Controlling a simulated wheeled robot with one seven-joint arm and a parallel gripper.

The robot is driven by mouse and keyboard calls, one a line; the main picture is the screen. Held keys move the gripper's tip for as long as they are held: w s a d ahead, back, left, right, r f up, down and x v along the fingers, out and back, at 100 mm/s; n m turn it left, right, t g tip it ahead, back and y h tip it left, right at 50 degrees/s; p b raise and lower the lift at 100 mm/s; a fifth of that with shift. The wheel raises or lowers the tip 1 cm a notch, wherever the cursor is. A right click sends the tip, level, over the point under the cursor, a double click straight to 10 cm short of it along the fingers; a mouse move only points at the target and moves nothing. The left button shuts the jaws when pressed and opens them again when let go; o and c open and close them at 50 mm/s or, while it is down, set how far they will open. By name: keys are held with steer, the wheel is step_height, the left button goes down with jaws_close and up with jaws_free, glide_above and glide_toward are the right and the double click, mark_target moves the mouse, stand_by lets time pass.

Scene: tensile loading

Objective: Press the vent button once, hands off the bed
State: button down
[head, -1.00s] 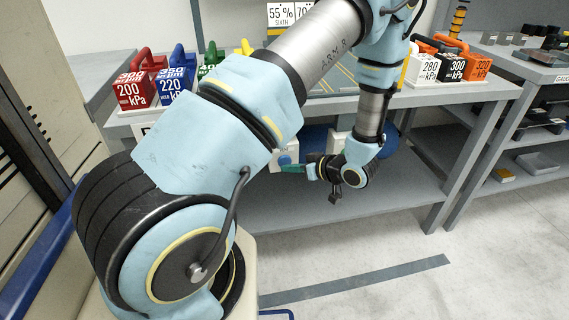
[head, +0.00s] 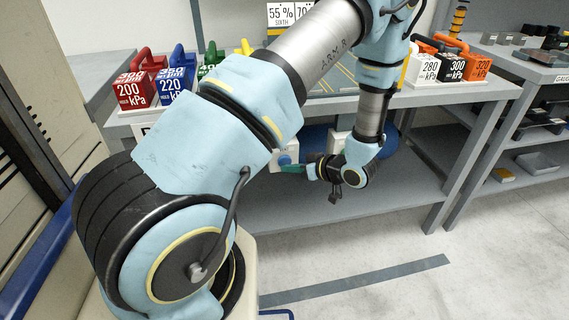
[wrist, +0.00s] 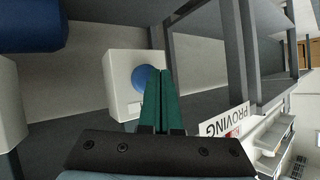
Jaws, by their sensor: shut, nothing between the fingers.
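The vent button appears to be the round blue button on a small white box (head: 291,153) under the bench top. In the wrist view the blue button (wrist: 143,77) sits on the white face of that box (wrist: 120,65). My gripper (wrist: 162,74) is shut and empty, its two green fingers together. Its tips overlap the button's right edge in the wrist view; I cannot tell whether they touch. In the head view my gripper (head: 308,169) is just right of the box, below the bench top. I cannot clearly identify the bed.
A blue rounded body (wrist: 30,25) is at upper left in the wrist view, with a white block (wrist: 10,105) below it. The bench (head: 500,90) carries red, blue, white, black and orange labelled weights. A grey lower shelf (head: 290,205) lies beneath my gripper. A PROVING sign (wrist: 225,122) is at right.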

steer(key=shift+w, duration=0.1)
stand_by(0.4)
steer(key=shift+w+a, duration=0.1)
steer(key=shift+w, duration=0.4)
stand_by(0.3)
steer(key=shift+p, duration=0.3)
steer(key=shift+s, duration=0.6)
steer(key=shift+s, duration=0.1)
steer(key=shift+s+d+p, duration=0.25)
steer(key=shift+s+p, duration=0.25)
steer(key=shift+s, duration=0.95)
steer(key=shift+s+d+p, duration=0.2)
steer(key=shift+s+p, duration=0.3)
steer(key=shift+s, duration=0.95)
stand_by(0.4)
